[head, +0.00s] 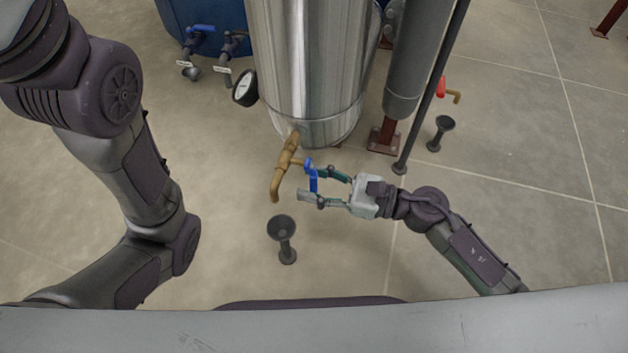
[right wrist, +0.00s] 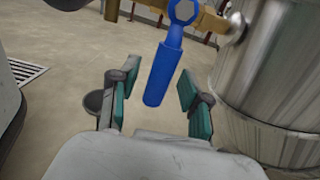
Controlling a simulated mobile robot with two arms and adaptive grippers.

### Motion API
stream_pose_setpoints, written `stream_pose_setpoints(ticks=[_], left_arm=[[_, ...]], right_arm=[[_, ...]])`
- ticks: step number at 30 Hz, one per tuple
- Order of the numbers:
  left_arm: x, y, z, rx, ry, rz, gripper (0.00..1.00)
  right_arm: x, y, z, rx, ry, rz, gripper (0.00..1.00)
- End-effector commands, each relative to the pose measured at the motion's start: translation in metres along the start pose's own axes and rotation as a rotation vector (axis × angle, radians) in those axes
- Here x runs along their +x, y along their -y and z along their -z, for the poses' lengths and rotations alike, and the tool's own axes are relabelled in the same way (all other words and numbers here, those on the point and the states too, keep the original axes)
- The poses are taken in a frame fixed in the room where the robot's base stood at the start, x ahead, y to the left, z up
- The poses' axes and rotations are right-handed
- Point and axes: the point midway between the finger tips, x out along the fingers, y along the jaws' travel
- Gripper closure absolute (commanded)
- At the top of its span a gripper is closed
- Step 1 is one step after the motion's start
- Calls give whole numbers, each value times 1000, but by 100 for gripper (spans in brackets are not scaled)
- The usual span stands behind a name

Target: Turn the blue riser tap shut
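The blue riser tap handle (head: 311,176) sits on a brass tap (head: 284,164) that comes out low on a shiny steel tank. My right gripper (head: 318,184) is open at the blue handle. In the right wrist view the blue handle (right wrist: 164,72) hangs down from its brass body (right wrist: 212,20), and its free end lies between the two open teal-padded fingers (right wrist: 157,95). Gaps show on both sides, so the fingers look apart from it. My left arm (head: 120,170) is at the left, and its gripper is out of view.
The steel tank (head: 305,60) stands just behind the tap. A dark funnel drain (head: 283,232) stands below the spout. A gauge (head: 245,88), a grey pipe (head: 412,60), a red-handled tap (head: 441,88) and another funnel (head: 440,130) are nearby. Blue-handled valves (head: 203,28) are at the back left.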

Motion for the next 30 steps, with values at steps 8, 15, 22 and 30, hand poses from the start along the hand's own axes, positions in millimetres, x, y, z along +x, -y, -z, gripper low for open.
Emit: stream_pose_setpoints(ticks=[8, 15, 22, 30], left_arm=[[-1, 1, -2, 1, 6, 2, 60], [0, 0, -1, 0, 3, 1, 60], [0, 0, 0, 0, 2, 1, 60], [0, 0, 0, 0, 1, 1, 60]], right_arm=[[-8, 0, 0, 2, -1, 0, 53], [-54, -1, 1, 3, -4, 0, 53], [-99, 0, 1, 2, -3, 1, 53], [-120, 0, 0, 1, 0, 0, 53]])
